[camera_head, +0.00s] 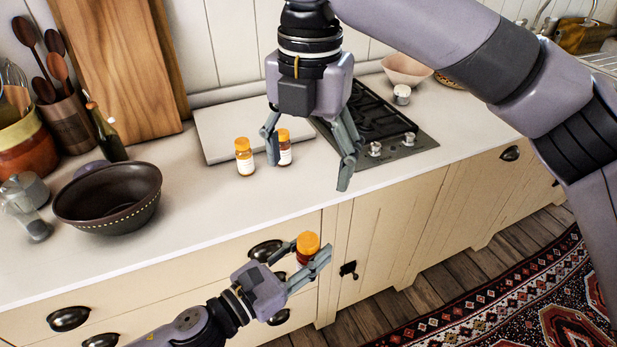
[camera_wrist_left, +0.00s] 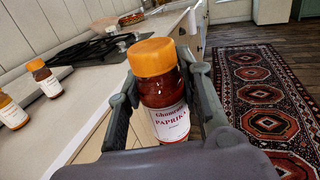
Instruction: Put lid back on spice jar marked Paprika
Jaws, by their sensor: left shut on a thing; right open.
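My left gripper (camera_head: 311,250) is shut on the paprika jar (camera_head: 306,257) and holds it in front of the counter's front edge. In the left wrist view the jar (camera_wrist_left: 165,105) stands about upright between the fingers, with dark red contents and a white label reading PAPRIKA. An orange lid (camera_wrist_left: 153,56) sits on top of the jar; whether it is screwed tight cannot be told. My right gripper (camera_head: 308,172) is open and empty, pointing down over the counter, higher in the picture than the left one. It is not seen in the wrist view.
Two other orange-lidded spice jars, one yellowish (camera_head: 244,157) and one darker (camera_head: 284,149), stand on the counter beside the right gripper's left finger. A white board (camera_head: 215,128) and the stove (camera_head: 372,118) are behind. A dark bowl (camera_head: 108,198) stands at left.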

